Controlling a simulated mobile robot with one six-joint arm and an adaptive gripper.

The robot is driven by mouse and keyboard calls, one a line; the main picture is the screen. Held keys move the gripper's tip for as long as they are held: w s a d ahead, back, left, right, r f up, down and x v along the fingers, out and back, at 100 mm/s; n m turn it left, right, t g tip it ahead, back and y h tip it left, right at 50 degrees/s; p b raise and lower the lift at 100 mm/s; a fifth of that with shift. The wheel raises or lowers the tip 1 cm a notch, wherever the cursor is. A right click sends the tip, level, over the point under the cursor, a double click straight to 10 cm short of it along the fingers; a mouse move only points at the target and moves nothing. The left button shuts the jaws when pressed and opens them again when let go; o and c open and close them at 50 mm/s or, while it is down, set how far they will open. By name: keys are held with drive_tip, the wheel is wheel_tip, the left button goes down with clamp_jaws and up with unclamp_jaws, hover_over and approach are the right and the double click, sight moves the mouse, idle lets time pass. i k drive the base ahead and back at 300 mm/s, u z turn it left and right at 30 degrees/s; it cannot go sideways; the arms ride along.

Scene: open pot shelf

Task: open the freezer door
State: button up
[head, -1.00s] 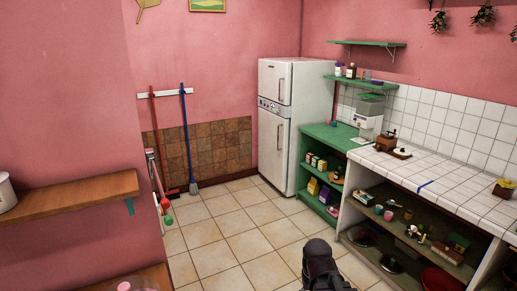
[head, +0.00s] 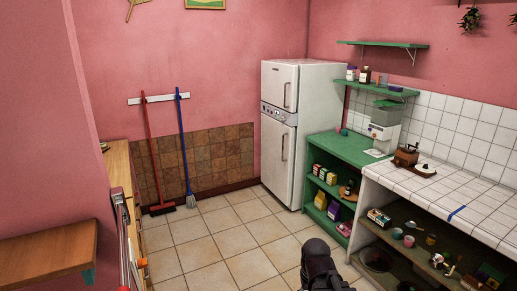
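A white two-door fridge (head: 312,135) stands in the far corner, right of centre in the head view. Its smaller upper door (head: 279,85) and taller lower door (head: 277,160) both look shut. An upright handle (head: 287,95) is on the right side of the upper door, and another handle (head: 284,147) is on the lower door. A control strip lies between the doors. A black part of my arm shows at the bottom edge, well short of the fridge. My gripper's fingers are not visible.
Tiled floor (head: 232,240) is open up to the fridge. A green shelf unit (head: 342,148) and tiled counter (head: 440,190) with small items line the right. A red broom (head: 152,150) and blue broom (head: 183,140) hang left. A wooden shelf (head: 45,250) juts at lower left.

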sight(280, 81)
drive_tip(key=u, duration=0.1)
drive_tip(key=i, duration=3.85)
drive_tip(key=u, duration=0.1)
